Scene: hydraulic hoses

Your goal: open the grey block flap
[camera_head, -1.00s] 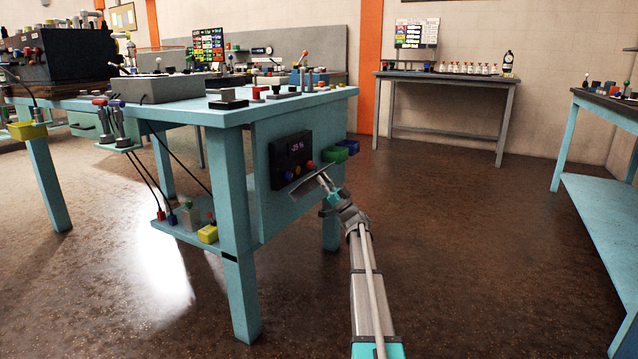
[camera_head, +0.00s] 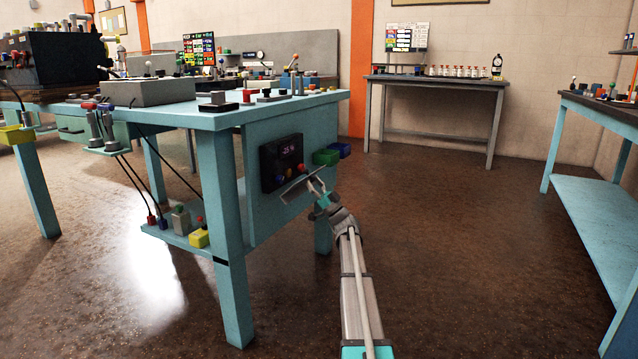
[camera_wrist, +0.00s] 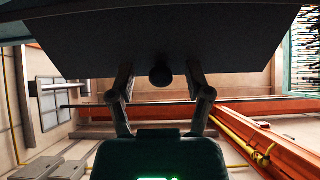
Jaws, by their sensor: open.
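A dark grey flat plate, which looks like the flap (camera_head: 296,189), is tilted in front of the lower part of a black panel (camera_head: 281,160) on the side of the blue table. In the wrist view the flap (camera_wrist: 150,42) fills the upper middle, with a dark round knob (camera_wrist: 160,76) at its near edge. My gripper (camera_head: 319,188) is at the flap; in the wrist view its open fingers (camera_wrist: 160,88) stand on either side of the knob, with gaps visible. I cannot tell whether a finger touches the plate. The flap's hinge is hidden.
The blue table (camera_head: 222,118) carries several fittings and boxes on top. A green block (camera_head: 326,157) and a blue block (camera_head: 341,150) stick out right of the panel. A low shelf (camera_head: 172,236) holds small parts.

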